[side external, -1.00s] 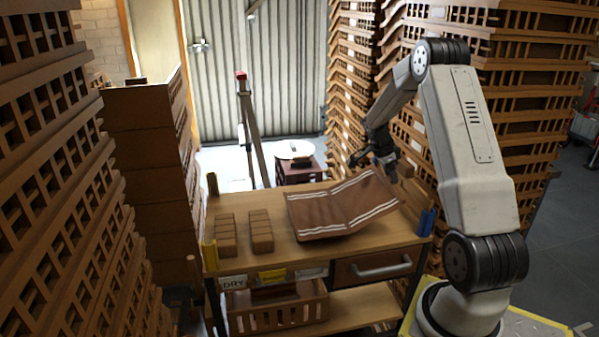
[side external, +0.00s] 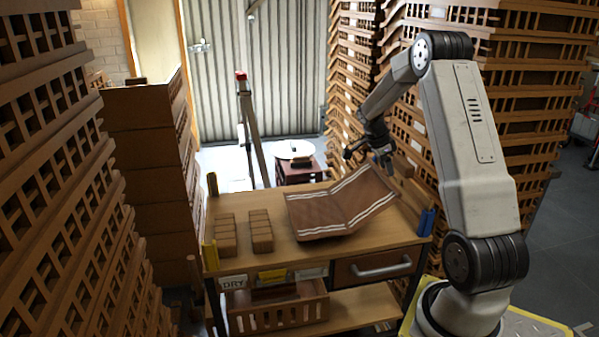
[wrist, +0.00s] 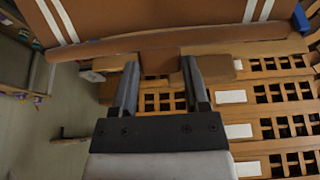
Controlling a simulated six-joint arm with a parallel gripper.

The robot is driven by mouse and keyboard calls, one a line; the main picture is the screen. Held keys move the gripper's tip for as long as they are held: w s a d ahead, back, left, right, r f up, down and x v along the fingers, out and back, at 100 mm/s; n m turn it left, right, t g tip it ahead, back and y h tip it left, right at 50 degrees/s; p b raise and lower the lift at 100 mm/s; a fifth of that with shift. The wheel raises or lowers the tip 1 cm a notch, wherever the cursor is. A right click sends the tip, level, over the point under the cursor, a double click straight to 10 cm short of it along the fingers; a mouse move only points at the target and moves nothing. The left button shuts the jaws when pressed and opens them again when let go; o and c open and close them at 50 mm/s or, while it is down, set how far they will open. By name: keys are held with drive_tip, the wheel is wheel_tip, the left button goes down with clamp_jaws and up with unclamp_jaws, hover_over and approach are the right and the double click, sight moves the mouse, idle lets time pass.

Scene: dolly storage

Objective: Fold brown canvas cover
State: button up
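The brown canvas cover (side external: 325,212) with white stripes lies on the wooden workbench. Its left part rests on the top and its right part slopes up from a crease to a raised right edge. My gripper (side external: 383,163) is at that raised edge, above the back right of the bench. In the wrist view the cover (wrist: 150,14) fills the top, with a thick edge across it. My gripper's fingers (wrist: 160,70) stand either side of a brown piece at this edge and appear to hold it. Exact contact is partly hidden.
Two rows of brown blocks (side external: 261,232) stand left of the cover on the workbench (side external: 377,237). Yellow and blue posts (side external: 427,222) mark its corners. A wooden crate (side external: 277,313) sits below. Tall rack stacks (side external: 500,90) stand close behind my arm.

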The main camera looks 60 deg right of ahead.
drive_tip(key=shift+w+a+r, duration=0.5)
drive_tip(key=shift+r, duration=0.2)
drive_tip(key=shift+w+a+r, duration=0.45)
drive_tip(key=shift+w+r, duration=0.05)
drive_tip(key=shift+r, duration=0.2)
drive_tip(key=shift+w+a+r, duration=0.1)
drive_tip(key=shift+w+a+r, duration=1)
drive_tip(key=shift+a, duration=0.05)
drive_tip(key=shift+w+a, duration=0.1)
drive_tip(key=shift+w+a+r, duration=0.4)
drive_tip(key=shift+w+a, duration=0.2)
drive_tip(key=shift+w+a+r, duration=0.4)
drive_tip(key=shift+w+a, duration=0.15)
